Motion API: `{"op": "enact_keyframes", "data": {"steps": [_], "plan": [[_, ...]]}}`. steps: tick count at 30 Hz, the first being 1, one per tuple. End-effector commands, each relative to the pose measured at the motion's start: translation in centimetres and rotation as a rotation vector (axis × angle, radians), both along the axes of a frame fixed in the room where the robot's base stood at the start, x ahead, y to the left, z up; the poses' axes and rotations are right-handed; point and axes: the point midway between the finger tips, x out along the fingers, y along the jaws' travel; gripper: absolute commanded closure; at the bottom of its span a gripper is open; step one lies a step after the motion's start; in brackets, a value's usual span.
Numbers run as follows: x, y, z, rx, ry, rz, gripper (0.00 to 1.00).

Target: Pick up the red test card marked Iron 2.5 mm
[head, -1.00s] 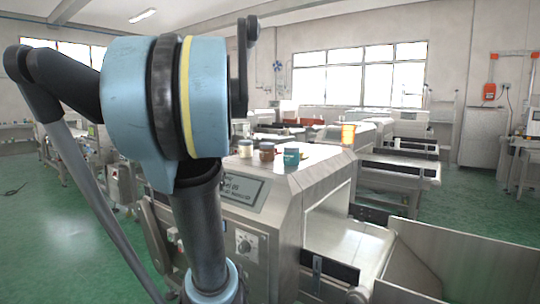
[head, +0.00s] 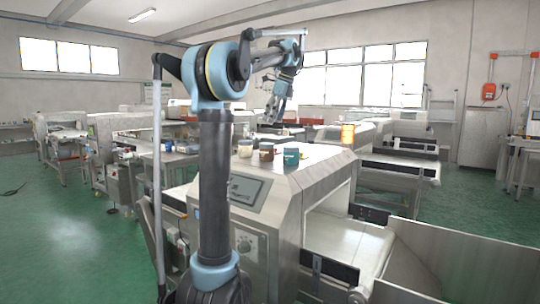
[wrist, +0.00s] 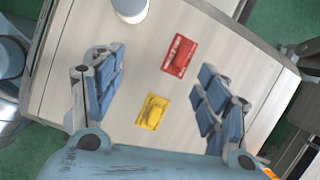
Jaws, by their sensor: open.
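The red card (wrist: 180,54) lies flat on the metal machine top (wrist: 225,40) in the wrist view. It bears light markings too small to read. A yellow card (wrist: 152,111) lies apart from it, lower and to the left. My gripper (wrist: 160,85) is open and empty above the top, its blue-padded fingers spread to either side of the cards. The red card appears ahead of the line between the fingertips. In the head view my gripper (head: 277,106) hangs above the machine top, and I cannot make out the red card there.
A round white object (wrist: 130,8) shows at the wrist view's top edge. The conveyor (head: 345,243) lies lower right.

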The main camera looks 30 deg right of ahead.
Motion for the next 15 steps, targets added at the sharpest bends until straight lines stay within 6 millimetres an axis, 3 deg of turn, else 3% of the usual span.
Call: {"op": "enact_keyframes", "data": {"steps": [3,6,11,15], "plan": [[-0.6,-3.4,1.0,0.038,0.001,-0.115,0.32],[-0.9,-5.0,1.5,0.061,0.000,-0.176,0.32],[-0.9,-6.0,1.3,0.076,0.001,-0.216,0.32],[-0.3,-5.7,-0.4,0.077,0.001,-0.218,0.32]]}}
